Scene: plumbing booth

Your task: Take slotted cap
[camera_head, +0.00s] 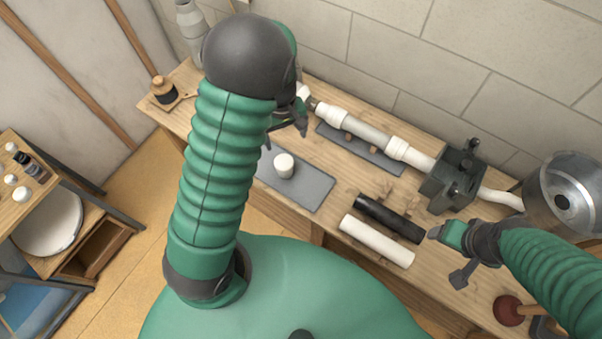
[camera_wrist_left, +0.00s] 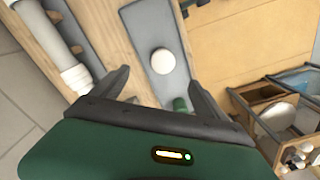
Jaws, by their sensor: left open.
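A white round cap (camera_head: 284,165) sits on a grey mat (camera_head: 312,188) on the workbench. I cannot make out a slot in it. In the left wrist view the cap (camera_wrist_left: 162,61) lies on the grey mat (camera_wrist_left: 150,18), beyond and between the fingertips, apart from them. My left gripper (camera_head: 299,120) is above the bench, behind the cap in the head view. In the left wrist view its jaws (camera_wrist_left: 158,80) are apart and empty. My right gripper (camera_head: 440,234) is at the right, near the black pipe; its opening is too small to tell.
A white pipe assembly (camera_head: 362,131) runs along the back to a dark vise (camera_head: 452,180). A black pipe (camera_head: 389,218) and a white pipe (camera_head: 376,240) lie in front. A metal basin (camera_head: 563,195) and plunger (camera_head: 508,310) are at the right. A shelf (camera_head: 14,205) stands left.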

